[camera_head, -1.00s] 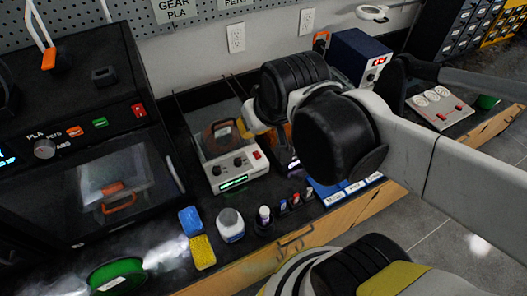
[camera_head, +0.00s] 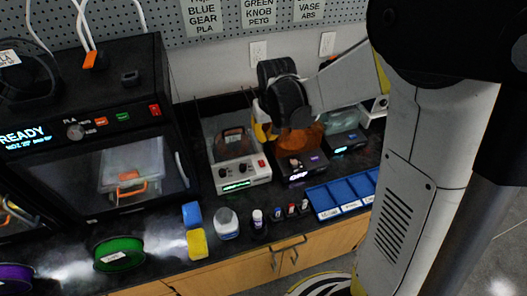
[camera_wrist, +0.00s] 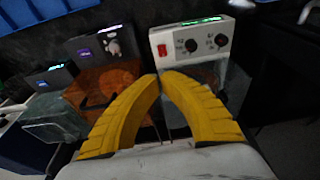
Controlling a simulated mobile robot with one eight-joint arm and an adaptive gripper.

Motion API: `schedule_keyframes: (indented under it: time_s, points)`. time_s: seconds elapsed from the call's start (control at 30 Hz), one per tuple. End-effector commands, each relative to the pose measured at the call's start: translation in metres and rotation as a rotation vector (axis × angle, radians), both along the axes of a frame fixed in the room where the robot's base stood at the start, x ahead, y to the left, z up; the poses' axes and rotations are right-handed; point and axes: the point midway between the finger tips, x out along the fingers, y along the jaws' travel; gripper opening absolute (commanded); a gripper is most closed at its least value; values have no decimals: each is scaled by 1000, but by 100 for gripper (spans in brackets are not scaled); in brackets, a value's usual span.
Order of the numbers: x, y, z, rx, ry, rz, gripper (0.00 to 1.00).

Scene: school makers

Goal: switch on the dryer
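The white-fronted unit (camera_head: 226,177), which I take for the dryer, stands on the black bench with a clear cover and a brown spool inside. Its front has two knobs, a lit green display and a red switch (camera_head: 261,163). In the wrist view its panel (camera_wrist: 172,38) appears upside down, with the red switch (camera_wrist: 162,50) at its left. My gripper's yellow fingers (camera_wrist: 160,75) meet at the tips with nothing between them, pointing toward the panel. In the head view, my gripper (camera_head: 262,131) is near the unit's right side, partly hidden by my wrist.
A black machine (camera_head: 70,160) with a "READY" display stands left. Dark units with an orange container (camera_head: 300,141) and a clear container stand right of the white unit. Small bottles (camera_head: 257,218), blue and yellow blocks, and a blue tray (camera_head: 322,203) line the front edge.

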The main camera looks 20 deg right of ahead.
Motion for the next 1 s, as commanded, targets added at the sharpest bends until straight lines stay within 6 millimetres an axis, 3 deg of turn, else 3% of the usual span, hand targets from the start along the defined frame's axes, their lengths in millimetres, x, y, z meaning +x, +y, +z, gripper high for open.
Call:
schedule_keyframes:
  time_s: [0.27,0.43,0.87,1.0]
  points:
    - [0,0,0,0,0,0,0]
    - [3,0,-13,0,-1,0,0]
    - [23,0,-99,0,-1,0,0]
    - [21,0,-121,0,-1,0,0]
